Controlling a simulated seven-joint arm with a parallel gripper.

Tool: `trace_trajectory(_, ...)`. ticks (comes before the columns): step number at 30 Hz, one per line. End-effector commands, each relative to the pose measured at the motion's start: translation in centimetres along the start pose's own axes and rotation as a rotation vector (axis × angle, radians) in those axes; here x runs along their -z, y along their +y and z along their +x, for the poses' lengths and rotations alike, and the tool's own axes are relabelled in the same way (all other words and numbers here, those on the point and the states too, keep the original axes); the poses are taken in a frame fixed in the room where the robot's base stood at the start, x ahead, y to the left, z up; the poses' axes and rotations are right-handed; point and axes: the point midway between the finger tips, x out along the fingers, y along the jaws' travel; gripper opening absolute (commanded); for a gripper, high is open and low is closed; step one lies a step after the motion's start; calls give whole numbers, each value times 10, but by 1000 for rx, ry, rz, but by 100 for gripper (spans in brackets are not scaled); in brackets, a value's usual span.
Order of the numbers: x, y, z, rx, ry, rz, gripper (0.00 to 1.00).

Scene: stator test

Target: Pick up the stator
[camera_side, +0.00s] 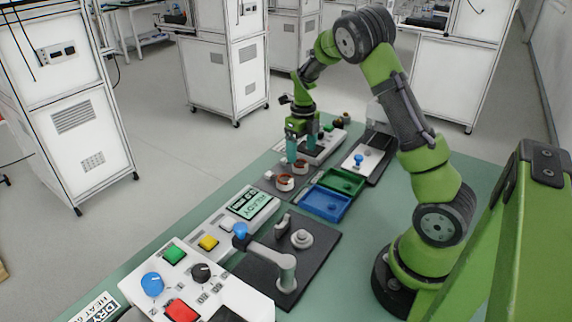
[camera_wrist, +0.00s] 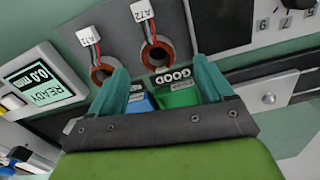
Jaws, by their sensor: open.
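Two copper-coloured ring stators sit on a dark plate. In the side view one (camera_side: 285,183) is nearer the camera and the other (camera_side: 301,167) is farther, just below my gripper (camera_side: 298,160). The left finger partly overlaps the AT1 stator in that view. The AT2 stator lies between the fingers in the picture; the height gap is unclear.
A green tray (camera_side: 342,182) and a blue tray (camera_side: 325,203) lie right of the stators. A display box (camera_side: 250,202) reading READY and a clamp fixture (camera_side: 286,262) with a lever stand nearer the camera. A panel with a blue knob (camera_side: 358,159) is beyond the trays.

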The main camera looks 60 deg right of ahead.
Motion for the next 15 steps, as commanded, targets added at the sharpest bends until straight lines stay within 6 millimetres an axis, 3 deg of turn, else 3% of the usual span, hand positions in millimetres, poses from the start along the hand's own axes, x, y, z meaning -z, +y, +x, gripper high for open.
trace_trajectory(9,0,3,44,-1,2,1,80)
trace_trajectory(15,-1,3,49,-1,0,-1,80)
